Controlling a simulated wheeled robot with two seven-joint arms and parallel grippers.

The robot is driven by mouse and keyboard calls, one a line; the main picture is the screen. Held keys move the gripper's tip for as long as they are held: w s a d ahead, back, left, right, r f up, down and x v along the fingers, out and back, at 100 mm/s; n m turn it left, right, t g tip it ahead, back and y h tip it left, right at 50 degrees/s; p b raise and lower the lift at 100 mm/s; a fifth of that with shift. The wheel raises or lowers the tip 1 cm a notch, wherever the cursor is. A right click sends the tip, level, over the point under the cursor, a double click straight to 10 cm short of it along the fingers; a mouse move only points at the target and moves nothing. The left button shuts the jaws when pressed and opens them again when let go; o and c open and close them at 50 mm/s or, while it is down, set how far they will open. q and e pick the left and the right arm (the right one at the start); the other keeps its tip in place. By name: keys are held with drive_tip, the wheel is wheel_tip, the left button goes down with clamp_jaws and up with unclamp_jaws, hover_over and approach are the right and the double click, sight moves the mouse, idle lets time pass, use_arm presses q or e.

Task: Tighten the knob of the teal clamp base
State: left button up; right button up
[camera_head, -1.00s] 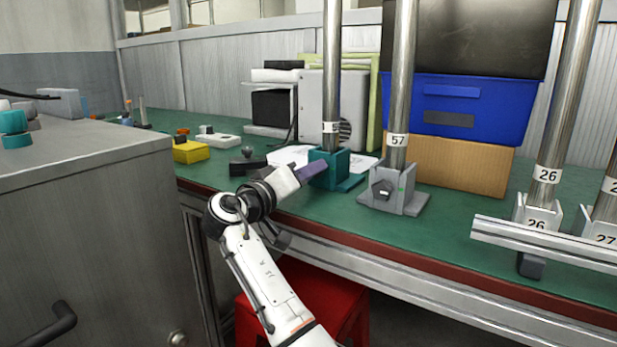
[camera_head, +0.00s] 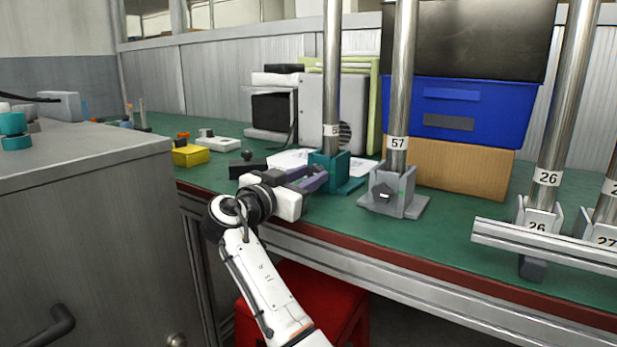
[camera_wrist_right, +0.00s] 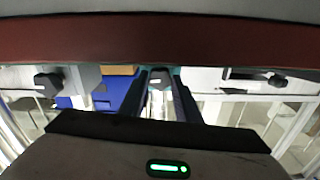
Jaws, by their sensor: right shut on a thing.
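The teal clamp base (camera_head: 343,180) stands on the green bench near its front edge, with an upright steel pole (camera_head: 332,70) in it. My right gripper (camera_head: 318,180) reaches it from the front left, with its purple-grey fingers against the base's near side. In the right wrist view, the dark knob (camera_wrist_right: 160,77) sits between the two fingers of the right gripper (camera_wrist_right: 160,92), which is shut on it. In the head view the knob is hidden by the gripper. My left gripper is not in view.
A grey clamp base (camera_head: 398,200) with pole 57 stands close to the right. A blue bin (camera_head: 465,110) on a cardboard box (camera_head: 465,165) is behind. A yellow block (camera_head: 190,155) lies to the left. A grey cabinet (camera_head: 80,240) fills the left front.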

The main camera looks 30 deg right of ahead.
drive_tip(key=shift+m, duration=0.5)
drive_tip(key=o, duration=1.1)
drive_tip(key=shift+c, duration=0.2)
drive_tip(key=shift+s+a, duration=0.1)
drive_tip(key=shift+a, duration=0.25)
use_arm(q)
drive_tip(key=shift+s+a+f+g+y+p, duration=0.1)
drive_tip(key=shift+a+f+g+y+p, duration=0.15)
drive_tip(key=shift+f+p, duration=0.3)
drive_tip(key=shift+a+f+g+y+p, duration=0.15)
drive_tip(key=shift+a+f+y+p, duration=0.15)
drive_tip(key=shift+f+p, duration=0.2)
use_arm(e)
drive_tip(key=v, duration=0.9)
drive_tip(key=shift+s+a, duration=0.2)
drive_tip(key=shift+a, duration=0.1)
